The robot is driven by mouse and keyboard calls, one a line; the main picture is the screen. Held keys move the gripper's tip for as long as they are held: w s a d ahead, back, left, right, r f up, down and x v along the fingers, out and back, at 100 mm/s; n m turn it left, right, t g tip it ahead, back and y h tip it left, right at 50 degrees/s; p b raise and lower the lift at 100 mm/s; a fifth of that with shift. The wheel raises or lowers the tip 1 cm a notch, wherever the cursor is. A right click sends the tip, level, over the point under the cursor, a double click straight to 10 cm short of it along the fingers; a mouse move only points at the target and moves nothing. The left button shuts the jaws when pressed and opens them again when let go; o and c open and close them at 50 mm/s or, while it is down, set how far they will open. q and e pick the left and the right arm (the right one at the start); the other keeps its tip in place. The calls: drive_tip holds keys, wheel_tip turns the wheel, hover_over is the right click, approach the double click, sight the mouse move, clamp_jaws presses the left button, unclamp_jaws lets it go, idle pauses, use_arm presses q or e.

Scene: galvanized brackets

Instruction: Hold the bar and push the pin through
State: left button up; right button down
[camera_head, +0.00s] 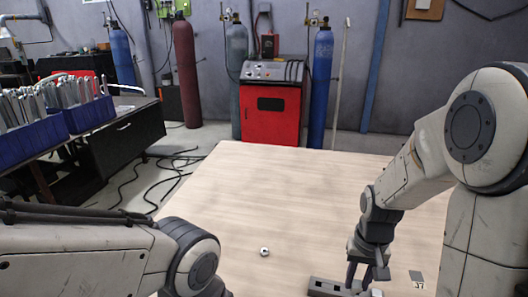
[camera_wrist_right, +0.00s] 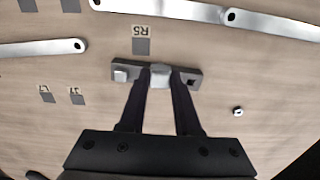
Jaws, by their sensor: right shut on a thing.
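My right gripper (camera_head: 368,278) points down at the front of the table. In the right wrist view its two fingers (camera_wrist_right: 160,78) are shut on a small light grey block (camera_wrist_right: 160,74). That block sits at the middle of a dark grey fixture (camera_wrist_right: 128,68). The fixture (camera_head: 322,285) also shows in the head view, cut off at the bottom. Silver bars with holes lie at the top (camera_wrist_right: 190,8) and left (camera_wrist_right: 40,48) of the wrist view. I cannot tell which piece is the pin. My left gripper is out of view.
A small nut-like metal piece (camera_head: 264,252) lies alone on the wooden table (camera_head: 250,190); it also shows in the wrist view (camera_wrist_right: 238,111). Small labels and grey patches (camera_head: 417,277) mark the tabletop. The table's far part is clear. A red machine (camera_head: 271,110) stands behind it.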

drive_tip(key=w+a+f+n+p, duration=0.3)
drive_tip(key=a+f+p, duration=0.2)
drive_tip(key=a+p, duration=0.1)
drive_tip(key=shift+w, duration=0.35)
